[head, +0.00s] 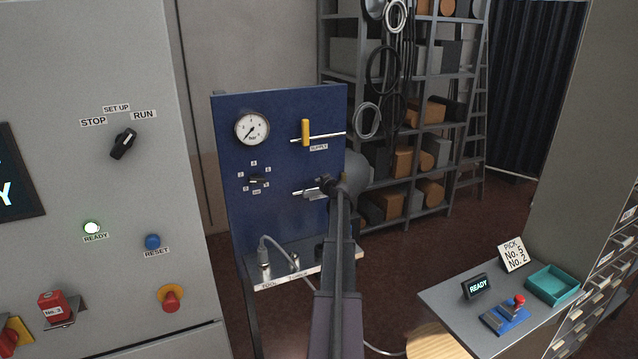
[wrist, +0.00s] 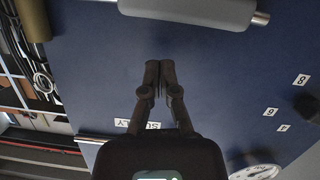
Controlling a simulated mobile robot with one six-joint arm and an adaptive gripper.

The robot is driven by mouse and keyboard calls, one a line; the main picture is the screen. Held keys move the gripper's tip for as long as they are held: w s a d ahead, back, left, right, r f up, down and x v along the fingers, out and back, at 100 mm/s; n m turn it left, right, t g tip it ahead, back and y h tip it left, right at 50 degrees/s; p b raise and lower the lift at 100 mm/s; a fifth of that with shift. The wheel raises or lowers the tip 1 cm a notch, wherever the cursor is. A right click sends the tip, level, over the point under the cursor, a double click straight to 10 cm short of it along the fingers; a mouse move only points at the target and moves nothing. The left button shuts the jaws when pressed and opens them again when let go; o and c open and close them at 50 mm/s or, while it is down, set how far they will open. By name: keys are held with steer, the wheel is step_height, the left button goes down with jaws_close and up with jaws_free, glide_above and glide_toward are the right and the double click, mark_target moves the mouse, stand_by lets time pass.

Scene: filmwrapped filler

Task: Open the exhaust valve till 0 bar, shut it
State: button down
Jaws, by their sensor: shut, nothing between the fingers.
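The blue panel (head: 285,115) carries a round pressure gauge (head: 252,129); its needle points to the lower left. The supply valve's yellow handle (head: 306,132) stands upright, across its horizontal pipe. Below it, a second silver pipe (head: 300,193) is partly hidden by my arm; no exhaust handle can be made out. In the wrist view a grey cylinder (wrist: 190,10) with a silver pipe end lies across the top edge. My gripper (wrist: 160,68) is shut and empty in front of the panel, apart from the cylinder in the picture. It also shows dark in the head view (head: 328,185).
A selector knob (head: 257,181) sits under the gauge, above a small shelf (head: 290,277) with a hose. A grey machine cabinet (head: 110,200) stands at left. A desk (head: 455,300) with a teal tray (head: 552,284) stands at right. Storage racks (head: 410,110) stand behind.

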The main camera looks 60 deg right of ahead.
steer(key=shift+r+p, duration=0.3)
steer(key=shift+r, duration=0.35)
steer(key=p+v, duration=0.2)
steer(key=v, duration=0.8)
steer(key=shift+s+d+f, duration=0.2)
steer(key=shift+s+f, duration=0.05)
